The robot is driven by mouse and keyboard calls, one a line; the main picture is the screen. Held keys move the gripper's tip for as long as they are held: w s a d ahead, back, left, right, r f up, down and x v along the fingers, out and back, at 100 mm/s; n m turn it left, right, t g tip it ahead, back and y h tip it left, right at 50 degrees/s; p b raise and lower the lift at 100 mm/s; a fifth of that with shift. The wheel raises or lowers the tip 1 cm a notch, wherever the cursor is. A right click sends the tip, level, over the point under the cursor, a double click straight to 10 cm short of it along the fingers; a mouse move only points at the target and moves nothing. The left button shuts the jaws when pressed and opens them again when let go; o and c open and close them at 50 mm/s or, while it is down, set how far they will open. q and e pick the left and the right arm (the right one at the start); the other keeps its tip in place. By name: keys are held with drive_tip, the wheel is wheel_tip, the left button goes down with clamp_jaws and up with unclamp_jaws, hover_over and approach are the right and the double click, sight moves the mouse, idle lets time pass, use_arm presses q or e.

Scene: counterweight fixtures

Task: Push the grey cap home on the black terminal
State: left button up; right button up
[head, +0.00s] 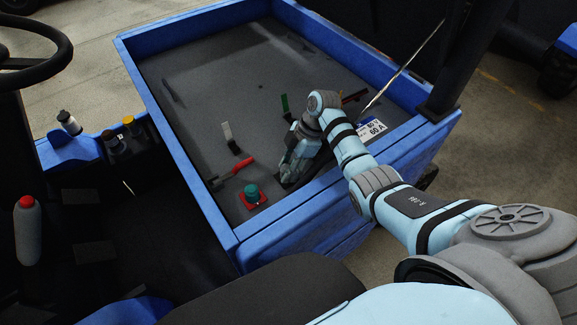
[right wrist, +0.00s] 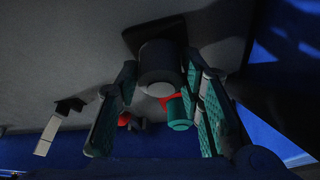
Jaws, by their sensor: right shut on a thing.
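The grey cap (right wrist: 160,64) is between the two fingers of my right gripper (right wrist: 161,82) in the right wrist view. The gripper is shut on it. Just beyond the cap is the black terminal (right wrist: 137,36), a dark square base on the grey floor. I cannot tell how far down the cap sits on it. In the head view my right gripper (head: 290,172) points down near the front wall of the blue cart bed and largely hides the cap. A dark edge of the black terminal (head: 287,185) shows beneath the fingers. My left gripper is not in view.
A teal cap (head: 251,190) on a red terminal (head: 253,203) stands left of my right gripper. Nearby are a red-handled lever (head: 240,166), a pale-handled lever (head: 228,132) and a green handle (head: 285,102). The blue bed wall (head: 300,216) runs close in front.

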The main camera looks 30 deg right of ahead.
drive_tip(key=shift+f, duration=0.2)
drive_tip(key=o, duration=0.8)
drive_tip(key=shift+o, duration=0.2)
drive_tip(key=v, duration=1.2)
